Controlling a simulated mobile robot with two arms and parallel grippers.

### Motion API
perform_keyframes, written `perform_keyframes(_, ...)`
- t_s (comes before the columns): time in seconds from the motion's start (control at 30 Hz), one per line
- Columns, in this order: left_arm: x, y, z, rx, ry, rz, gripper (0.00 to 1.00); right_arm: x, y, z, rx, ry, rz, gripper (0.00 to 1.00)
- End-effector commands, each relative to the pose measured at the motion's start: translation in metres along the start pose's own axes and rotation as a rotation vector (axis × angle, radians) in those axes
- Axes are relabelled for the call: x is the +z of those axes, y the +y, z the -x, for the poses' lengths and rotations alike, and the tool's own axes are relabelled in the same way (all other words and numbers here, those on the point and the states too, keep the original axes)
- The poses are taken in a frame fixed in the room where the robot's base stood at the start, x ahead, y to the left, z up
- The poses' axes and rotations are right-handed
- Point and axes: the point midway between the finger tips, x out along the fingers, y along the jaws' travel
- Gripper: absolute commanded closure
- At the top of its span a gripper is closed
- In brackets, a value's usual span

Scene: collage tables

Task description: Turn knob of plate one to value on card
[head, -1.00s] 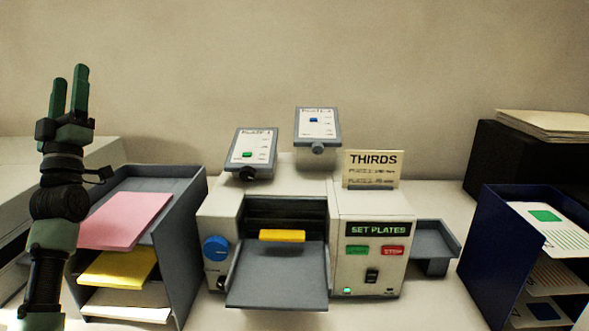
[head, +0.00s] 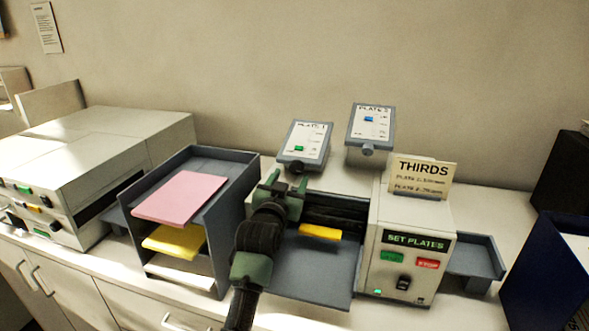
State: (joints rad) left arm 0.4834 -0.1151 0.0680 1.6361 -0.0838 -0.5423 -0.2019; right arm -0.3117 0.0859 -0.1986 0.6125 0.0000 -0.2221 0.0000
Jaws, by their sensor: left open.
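The Plate 1 panel (head: 305,139) is a tilted white dial card in a grey frame on top of the machine, with a green marker and a dark knob (head: 296,167) at its lower edge. My left gripper (head: 287,181) is open, with its green fingers pointing up just below that knob. I cannot tell whether they touch it. The Plate 2 panel (head: 371,124) stands to the right with a blue marker and a grey knob (head: 367,149). The cream card (head: 422,172) reads THIRDS, with smaller plate lines too blurred to read surely. My right gripper is not in view.
The machine's front has a SET PLATES display (head: 416,242), a green button (head: 391,257) and a red STOP button (head: 428,264). A grey tray rack (head: 218,233) with coloured paper stands left. A blue rack (head: 545,270) stands right.

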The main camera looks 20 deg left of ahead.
Motion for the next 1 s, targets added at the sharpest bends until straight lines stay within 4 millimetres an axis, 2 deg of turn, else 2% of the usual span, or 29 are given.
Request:
perform_keyframes(0.03, -0.004, 0.000, -0.008, 0.001, -0.001, 0.001, 0.42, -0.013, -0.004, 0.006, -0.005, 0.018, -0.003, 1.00)
perform_keyframes(0.1, -0.004, 0.000, -0.017, 0.002, 0.000, 0.001, 0.42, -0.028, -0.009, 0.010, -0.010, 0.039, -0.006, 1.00)
perform_keyframes(0.2, -0.003, 0.000, -0.028, 0.002, 0.001, 0.002, 0.42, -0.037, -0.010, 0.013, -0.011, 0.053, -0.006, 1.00)
perform_keyframes(0.33, -0.001, 0.000, -0.035, 0.001, 0.001, 0.002, 0.42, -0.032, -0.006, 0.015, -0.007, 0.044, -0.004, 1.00)
perform_keyframes(0.53, -0.001, 0.000, -0.037, 0.001, 0.002, 0.003, 0.42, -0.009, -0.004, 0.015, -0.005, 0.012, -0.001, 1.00)
perform_keyframes(0.63, -0.001, 0.000, -0.036, 0.001, 0.002, 0.002, 0.42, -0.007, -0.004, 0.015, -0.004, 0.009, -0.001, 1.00)
perform_keyframes(0.83, -0.001, 0.000, -0.036, 0.001, 0.002, 0.002, 0.98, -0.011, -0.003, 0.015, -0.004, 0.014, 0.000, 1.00)
perform_keyframes(1.0, 0.000, 0.001, -0.036, -0.007, 0.002, -0.023, 1.00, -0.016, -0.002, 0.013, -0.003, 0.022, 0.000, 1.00)
